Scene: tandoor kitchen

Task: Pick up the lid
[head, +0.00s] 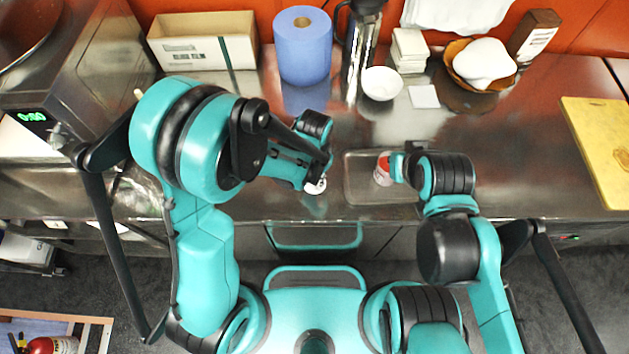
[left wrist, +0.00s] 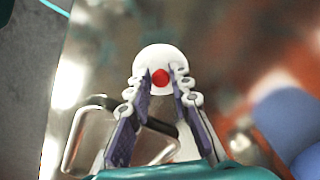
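The lid (left wrist: 146,56) is a white disc with a red centre in the left wrist view. It also shows as a small white piece under my left gripper in the head view (head: 315,188). The fingertips of my left gripper (left wrist: 160,72) stand close on both sides of the red centre. I cannot tell whether they touch it. My right gripper (head: 397,166) is at a small red and white container (head: 381,172), which stands on a shallow tray (head: 355,187). Its fingers are too small and hidden to show whether they grip.
Behind are a cardboard box (head: 190,52), a blue paper roll (head: 303,48), a dark flask (head: 358,50), a white bowl (head: 382,84) and a basket (head: 455,72). A yellow board (head: 605,135) lies at the right. The steel counter (head: 520,150) between tray and board is clear.

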